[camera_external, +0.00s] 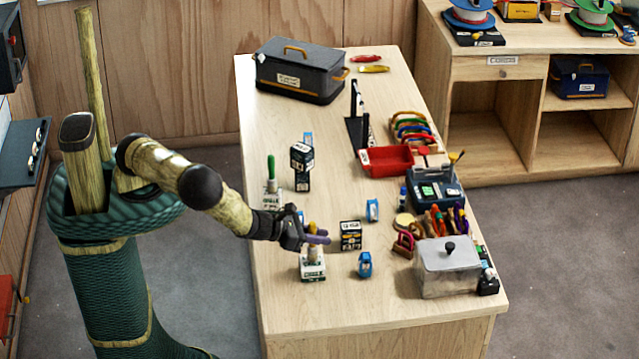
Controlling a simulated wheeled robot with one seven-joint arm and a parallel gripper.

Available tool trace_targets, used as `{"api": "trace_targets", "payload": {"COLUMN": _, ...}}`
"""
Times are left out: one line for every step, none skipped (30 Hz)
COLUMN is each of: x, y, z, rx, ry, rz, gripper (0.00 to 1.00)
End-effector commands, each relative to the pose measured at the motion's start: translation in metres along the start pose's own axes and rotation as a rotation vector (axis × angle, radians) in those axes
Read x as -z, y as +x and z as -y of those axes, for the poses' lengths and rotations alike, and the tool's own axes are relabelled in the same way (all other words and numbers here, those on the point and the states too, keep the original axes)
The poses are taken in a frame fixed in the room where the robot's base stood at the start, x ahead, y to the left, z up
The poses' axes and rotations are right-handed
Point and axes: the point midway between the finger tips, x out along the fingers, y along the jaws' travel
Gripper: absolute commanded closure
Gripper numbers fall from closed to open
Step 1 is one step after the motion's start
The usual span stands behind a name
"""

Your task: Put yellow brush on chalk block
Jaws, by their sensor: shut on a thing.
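My gripper (318,237) is over the near left part of the table, shut on the yellow brush (312,227). The brush is upright, and its top shows above the purple fingers. Its pale lower part comes down at a white block with dark lettering (313,270), which looks like a chalk block. I cannot tell whether the brush rests on the block or is just above it. The fingers hide the middle of the brush. A green brush (271,168) stands upright on a similar white block (270,200) farther back.
A black-and-white box (350,236) stands just right of my gripper. Small blue items (365,264) stand nearby. A stack of dark boxes (302,160) is behind. A grey lidded container (447,268) and a red tray (386,160) occupy the right side. The table's front left is clear.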

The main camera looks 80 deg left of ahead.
Motion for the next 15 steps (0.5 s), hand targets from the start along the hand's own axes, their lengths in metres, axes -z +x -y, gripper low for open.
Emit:
{"api": "trace_targets", "payload": {"x": 0.0036, "y": 0.0015, "z": -0.0009, "rx": -0.001, "ry": 0.0, "rz": -0.001, "gripper": 1.0}}
{"api": "trace_targets", "payload": {"x": 0.0053, "y": 0.0021, "z": -0.0009, "rx": -0.001, "ry": 0.0, "rz": -0.001, "gripper": 1.0}}
{"api": "trace_targets", "payload": {"x": 0.0067, "y": 0.0026, "z": -0.0009, "rx": -0.001, "ry": 0.0, "rz": 0.0, "gripper": 1.0}}
{"api": "trace_targets", "payload": {"x": 0.0072, "y": 0.0028, "z": -0.0008, "rx": -0.001, "ry": 0.0, "rz": 0.0, "gripper": 1.0}}
{"api": "trace_targets", "payload": {"x": 0.0072, "y": 0.0028, "z": -0.0007, "rx": 0.0, "ry": -0.001, "rz": 0.0, "gripper": 1.0}}
{"api": "trace_targets", "payload": {"x": 0.0071, "y": 0.0028, "z": -0.0006, "rx": 0.0, "ry": -0.001, "rz": 0.001, "gripper": 1.0}}
{"api": "trace_targets", "payload": {"x": 0.0071, "y": 0.0027, "z": -0.0006, "rx": 0.0, "ry": -0.001, "rz": 0.0, "gripper": 1.0}}
{"api": "trace_targets", "payload": {"x": 0.0071, "y": 0.0027, "z": -0.0006, "rx": 0.0, "ry": -0.001, "rz": 0.0, "gripper": 1.0}}
{"api": "trace_targets", "payload": {"x": 0.0071, "y": 0.0027, "z": -0.0005, "rx": 0.0, "ry": -0.001, "rz": 0.0, "gripper": 1.0}}
{"api": "trace_targets", "payload": {"x": 0.0072, "y": 0.0028, "z": -0.0005, "rx": 0.0, "ry": -0.001, "rz": 0.0, "gripper": 1.0}}
{"api": "trace_targets", "payload": {"x": 0.0078, "y": 0.003, "z": -0.0005, "rx": 0.0, "ry": -0.001, "rz": 0.0, "gripper": 1.0}}
{"api": "trace_targets", "payload": {"x": 0.0091, "y": 0.0035, "z": -0.0005, "rx": 0.0, "ry": 0.0, "rz": 0.0, "gripper": 1.0}}
{"api": "trace_targets", "payload": {"x": 0.01, "y": 0.0038, "z": -0.0005, "rx": 0.0, "ry": 0.0, "rz": 0.0, "gripper": 1.0}}
{"api": "trace_targets", "payload": {"x": 0.0107, "y": 0.0041, "z": -0.0005, "rx": 0.0, "ry": 0.0, "rz": 0.0, "gripper": 1.0}}
{"api": "trace_targets", "payload": {"x": 0.0095, "y": 0.0037, "z": -0.0005, "rx": 0.0, "ry": 0.0, "rz": 0.0, "gripper": 0.73}}
